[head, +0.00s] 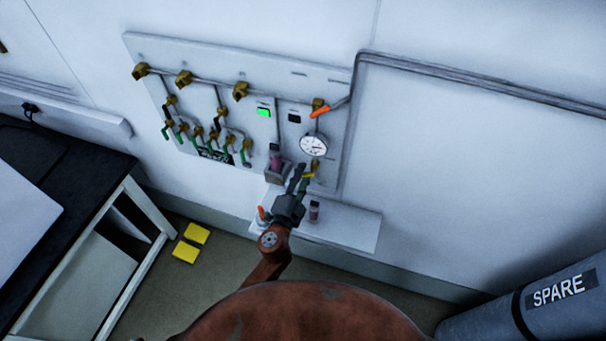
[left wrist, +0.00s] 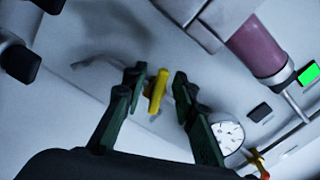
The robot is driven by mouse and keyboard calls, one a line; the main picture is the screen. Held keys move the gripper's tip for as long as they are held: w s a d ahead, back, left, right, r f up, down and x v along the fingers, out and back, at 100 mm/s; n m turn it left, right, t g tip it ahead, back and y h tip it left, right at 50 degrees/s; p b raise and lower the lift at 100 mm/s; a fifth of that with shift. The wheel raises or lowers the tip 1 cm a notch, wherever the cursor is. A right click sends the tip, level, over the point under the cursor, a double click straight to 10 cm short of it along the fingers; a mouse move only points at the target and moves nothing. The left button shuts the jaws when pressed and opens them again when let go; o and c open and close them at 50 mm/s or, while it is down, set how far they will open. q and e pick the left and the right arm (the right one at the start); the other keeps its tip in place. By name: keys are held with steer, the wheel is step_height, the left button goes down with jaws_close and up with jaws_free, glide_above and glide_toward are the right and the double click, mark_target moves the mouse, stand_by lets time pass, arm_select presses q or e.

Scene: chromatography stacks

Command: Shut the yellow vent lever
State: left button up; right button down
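The yellow vent lever (head: 309,175) is low on the wall panel, just below the round gauge (head: 313,145). In the left wrist view the yellow lever (left wrist: 158,91) stands between the two dark green fingers of my left gripper (left wrist: 159,78). A gap shows on each side of it, so the gripper looks open and apart from the lever. In the head view my left gripper (head: 302,179) reaches up to the lever from below and partly covers it. The pipe around the lever is partly hidden. My right gripper is in neither view.
A purple column (head: 275,158) stands in a grey holder close left of my gripper. An orange-handled valve (head: 320,112) is above the gauge. A white shelf (head: 350,230) below carries a small vial (head: 314,212). A grey SPARE cylinder (head: 550,305) is at lower right.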

arm_select(q)
steer(key=shift+w, duration=0.1)
steer(key=shift+c, duration=0.7)
jaws_close()
steer(key=shift+r+m+p, duration=0.35)
steer(key=shift+m+p, duration=0.15)
steer(key=shift+m, duration=0.7)
steer(key=shift+a+r+m+p, duration=0.15)
steer(key=shift+m+p, duration=0.25)
steer(key=shift+m, duration=0.8)
steer(key=shift+o, duration=0.7)
jaws_free()
